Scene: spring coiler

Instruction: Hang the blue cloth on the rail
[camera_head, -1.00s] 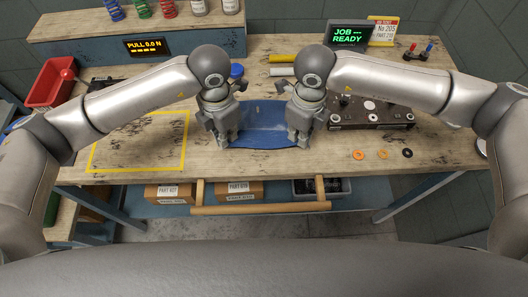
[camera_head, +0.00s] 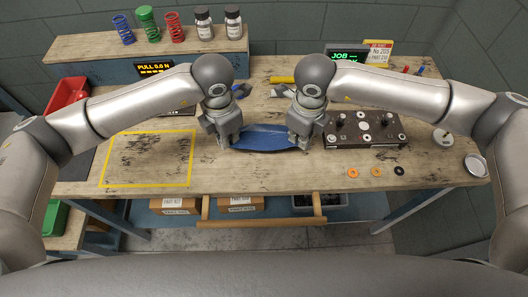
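The blue cloth (camera_head: 263,138) spans the gap between my two grippers in the head view, its lower edge curving down between them. My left gripper (camera_head: 229,142) is shut on its left end and my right gripper (camera_head: 299,142) on its right end. The fingers hide both cloth ends. The cloth looks bunched and just over the table; its exact height is hard to tell. The wooden rail (camera_head: 262,222) runs along the table's front, below the tabletop edge, on two brackets. It is bare and lies nearer to me than the cloth.
A black fixture plate (camera_head: 362,140) with knobs stands right of my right gripper. Orange and black rings (camera_head: 376,171) lie in front of it. A yellow-taped area (camera_head: 148,160) is at left. Labelled boxes (camera_head: 240,203) sit under the table behind the rail. The tabletop before the cloth is clear.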

